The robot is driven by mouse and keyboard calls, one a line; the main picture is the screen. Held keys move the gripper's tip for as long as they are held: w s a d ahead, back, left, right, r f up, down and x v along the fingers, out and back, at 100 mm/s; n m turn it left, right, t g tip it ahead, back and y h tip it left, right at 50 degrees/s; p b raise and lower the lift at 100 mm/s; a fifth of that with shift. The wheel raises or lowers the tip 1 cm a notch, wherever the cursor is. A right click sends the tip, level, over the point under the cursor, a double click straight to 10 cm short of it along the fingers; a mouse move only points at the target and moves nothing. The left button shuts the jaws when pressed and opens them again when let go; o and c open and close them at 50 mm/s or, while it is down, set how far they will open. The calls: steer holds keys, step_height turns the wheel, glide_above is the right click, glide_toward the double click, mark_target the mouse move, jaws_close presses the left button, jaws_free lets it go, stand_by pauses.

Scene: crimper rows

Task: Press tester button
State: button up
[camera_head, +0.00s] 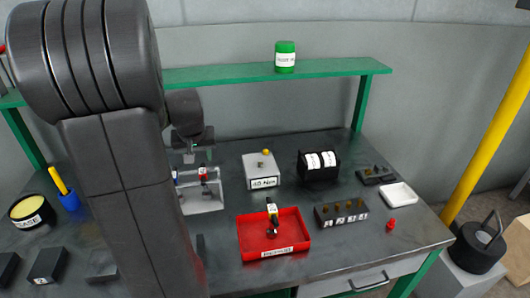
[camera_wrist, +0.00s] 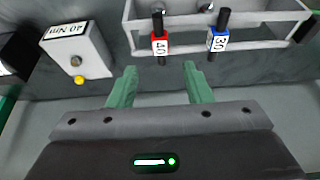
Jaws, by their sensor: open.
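The tester looks to be the white box (camera_head: 262,172) labelled "40 Nm", at the middle of the table, with a yellow button (camera_head: 266,152) on top. In the wrist view the box (camera_wrist: 88,46) is at the upper left, with a grey round knob and the yellow button (camera_wrist: 79,79). My gripper (camera_wrist: 160,86) has two green fingers spread apart with nothing between them. The button is to the left of the left finger, apart from it. In the head view my gripper (camera_head: 190,150) is left of the box, partly hidden by my arm.
A white rack (camera_head: 203,204) holds red- and blue-tagged tools just left of the box. A black holder (camera_head: 318,171) with white rolls stands to its right. A red tray (camera_head: 273,236) with a tool lies in front. A green shelf (camera_head: 330,68) runs behind.

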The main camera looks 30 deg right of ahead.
jaws_close()
stand_by(1.9)
